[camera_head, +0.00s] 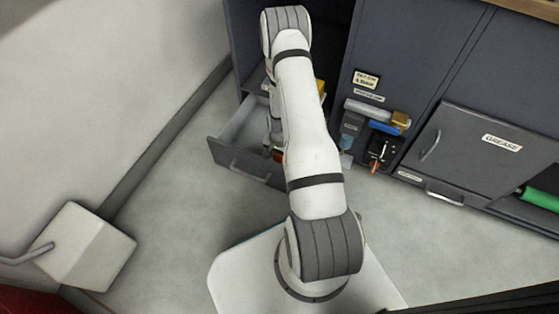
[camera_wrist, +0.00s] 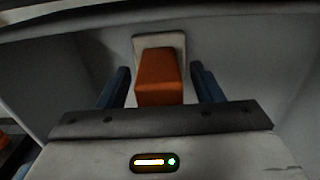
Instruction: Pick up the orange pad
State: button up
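The orange pad (camera_wrist: 160,78) is a blocky orange piece against a pale beige plate (camera_wrist: 143,43) in the wrist view. My gripper (camera_wrist: 160,68) is open, with one blue finger on each side of the pad and a visible gap on both sides. Whether the fingertips reach past the pad in depth is unclear. In the head view my arm hides most of the gripper and what lies below it. A small orange patch (camera_head: 279,156) shows beside the arm, inside the open drawer (camera_head: 247,164); I cannot tell if it is the pad.
Pale walls (camera_wrist: 245,50) enclose the pad in the wrist view. Grey cabinets (camera_head: 405,75) stand behind, with a blue-and-yellow fixture (camera_head: 385,118) and a door labelled GREASE (camera_head: 490,145). A white box (camera_head: 85,245) stands at the left. Floor (camera_head: 190,205) is clear left of my base.

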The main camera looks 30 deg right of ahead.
jog(key=c, duration=1)
jog(key=shift+r, duration=0.15)
jog(key=shift+c, duration=0.2)
notch_tip(320, 180, up, 10)
jog(key=p, duration=0.4)
